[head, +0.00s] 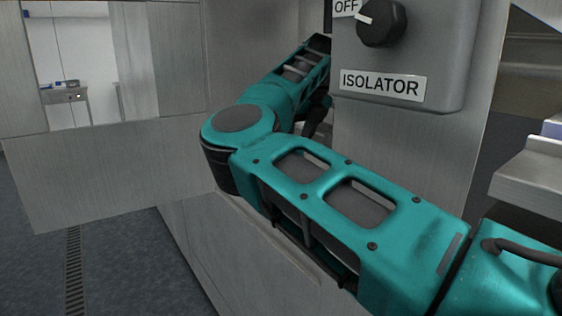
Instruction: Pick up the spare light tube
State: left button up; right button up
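No light tube can be made out in the head view. My teal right arm comes in from the lower right, bends at an elbow left of centre, and reaches back up behind the grey isolator box (440,45). My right gripper cannot be made out at the arm's far end, which the box's edge cuts off. A small dark part shows below the forearm beside the box, too unclear to name. My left arm and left gripper are out of view.
The isolator box has a black knob (382,22) and an "ISOLATOR" label (380,84). A metal panel with a window-like opening (80,60) stands at left. A metal ledge (530,178) juts in at right. Dark floor (110,265) with a drain grate (73,265) lies open at lower left.

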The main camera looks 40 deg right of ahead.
jog(key=shift+a+x, duration=0.15)
jog(key=shift+x, duration=1.4)
jog(key=shift+a+x, duration=0.15)
jog(key=shift+x, duration=1.4)
jog(key=shift+w, duration=0.15)
jog(key=shift+c, duration=0.3)
jog(key=shift+r, duration=0.1)
grip_shut()
